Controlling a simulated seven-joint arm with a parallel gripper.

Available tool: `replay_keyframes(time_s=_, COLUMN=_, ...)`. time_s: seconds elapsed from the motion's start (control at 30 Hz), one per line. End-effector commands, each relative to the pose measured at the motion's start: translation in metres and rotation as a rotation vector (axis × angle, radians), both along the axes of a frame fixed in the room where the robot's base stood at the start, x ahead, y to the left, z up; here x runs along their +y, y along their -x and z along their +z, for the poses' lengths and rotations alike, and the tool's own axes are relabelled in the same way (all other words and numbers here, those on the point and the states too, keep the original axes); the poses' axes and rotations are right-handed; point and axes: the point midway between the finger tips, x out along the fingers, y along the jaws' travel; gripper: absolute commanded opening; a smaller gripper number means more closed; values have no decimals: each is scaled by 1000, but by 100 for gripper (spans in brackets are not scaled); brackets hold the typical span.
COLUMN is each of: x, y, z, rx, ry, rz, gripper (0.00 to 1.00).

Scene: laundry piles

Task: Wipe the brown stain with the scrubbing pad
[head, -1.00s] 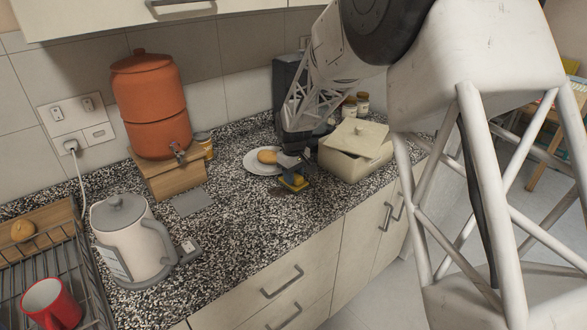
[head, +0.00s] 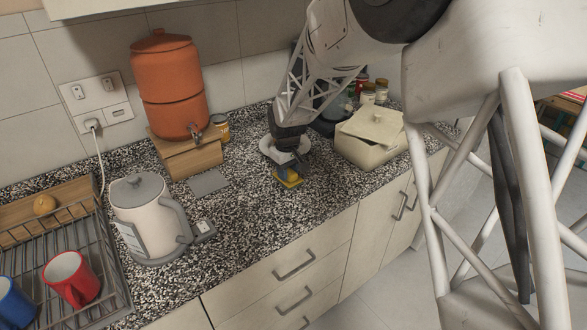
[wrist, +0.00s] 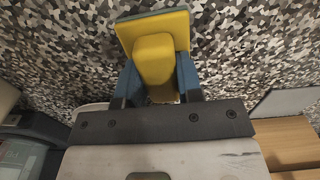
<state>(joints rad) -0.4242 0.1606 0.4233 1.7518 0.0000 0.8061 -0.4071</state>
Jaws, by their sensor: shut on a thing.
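My gripper (head: 287,169) is shut on a yellow scrubbing pad (head: 288,178) at the middle of the speckled countertop (head: 255,215). In the wrist view the yellow pad (wrist: 154,58) has a block-like grip held between the two blue-grey fingers (wrist: 157,82), with a flat square plate beyond it. The pad is low, at or just above the counter; I cannot tell whether it touches. I cannot make out a brown stain on the speckled surface in either view.
A white plate (head: 270,146) lies partly hidden behind my gripper. A cream lidded box (head: 365,150) stands to the right, an orange dispenser (head: 170,90) on a wooden stand at back left. A kettle (head: 140,215) and a dish rack (head: 85,255) are at left. Counter in front is clear.

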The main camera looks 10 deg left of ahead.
Motion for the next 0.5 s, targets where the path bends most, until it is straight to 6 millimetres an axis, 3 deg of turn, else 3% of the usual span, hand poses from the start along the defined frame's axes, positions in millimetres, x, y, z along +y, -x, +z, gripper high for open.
replay_keyframes(time_s=0.23, x=11, y=12, z=0, rx=0, ry=0, rz=2, gripper=11)
replay_keyframes(time_s=0.5, x=-2, y=-2, z=-1, rx=0, ry=0, rz=-1, gripper=11)
